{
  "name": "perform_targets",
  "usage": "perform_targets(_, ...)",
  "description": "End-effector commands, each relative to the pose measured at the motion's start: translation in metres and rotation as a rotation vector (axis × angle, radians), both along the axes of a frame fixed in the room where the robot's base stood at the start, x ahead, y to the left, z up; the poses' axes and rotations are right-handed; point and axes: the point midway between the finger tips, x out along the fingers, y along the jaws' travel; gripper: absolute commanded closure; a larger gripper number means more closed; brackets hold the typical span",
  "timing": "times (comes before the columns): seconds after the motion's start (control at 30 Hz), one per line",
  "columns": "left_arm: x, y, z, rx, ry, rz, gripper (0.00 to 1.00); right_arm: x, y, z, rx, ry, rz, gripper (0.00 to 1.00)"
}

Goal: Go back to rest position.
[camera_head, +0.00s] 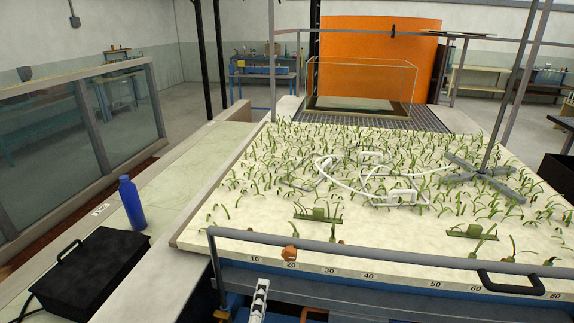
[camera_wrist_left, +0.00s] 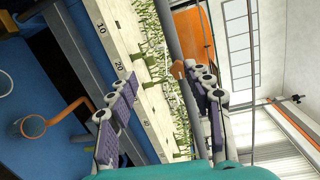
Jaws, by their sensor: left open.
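My left gripper (camera_head: 259,300) shows only in small part at the bottom of the head view, just in front of the flume's near edge. In the left wrist view its two fingers, with purple pads and white knuckles, stand wide apart, and the left gripper (camera_wrist_left: 165,88) has nothing between them. Beyond the fingers are the numbered scale strip and the plant bed. My right gripper is in neither view.
The sandy bed (camera_head: 240,215) holds many green plants and white hoses. A grey rail (camera_head: 370,250) with a black handle (camera_head: 511,284) runs along its front. A blue bottle (camera_head: 132,203) and a black case (camera_head: 92,272) stand at left. An orange ring (camera_wrist_left: 33,126) hangs below.

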Motion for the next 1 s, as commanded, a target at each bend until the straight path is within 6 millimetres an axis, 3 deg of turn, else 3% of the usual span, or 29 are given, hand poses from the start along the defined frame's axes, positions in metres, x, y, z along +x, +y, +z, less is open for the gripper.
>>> perform_targets(0.1,0.010,0.058,-0.027,-0.259,0.160,0.212,0.49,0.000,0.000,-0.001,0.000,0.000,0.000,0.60)
perform_targets(0.2,0.003,0.101,-0.057,-0.536,0.309,0.413,0.49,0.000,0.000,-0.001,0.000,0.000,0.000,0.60)
perform_targets(0.3,-0.013,0.126,-0.084,-0.817,0.442,0.599,0.49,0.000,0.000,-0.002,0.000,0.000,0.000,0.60)
perform_targets(0.43,-0.035,0.134,-0.105,-1.142,0.578,0.781,0.49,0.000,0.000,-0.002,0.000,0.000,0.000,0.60)
perform_targets(0.6,-0.052,0.126,-0.113,-1.411,0.684,0.897,0.49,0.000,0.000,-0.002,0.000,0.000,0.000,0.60)
perform_targets(1.0,-0.056,0.120,-0.113,-1.488,0.717,0.920,0.49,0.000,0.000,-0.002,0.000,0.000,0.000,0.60)
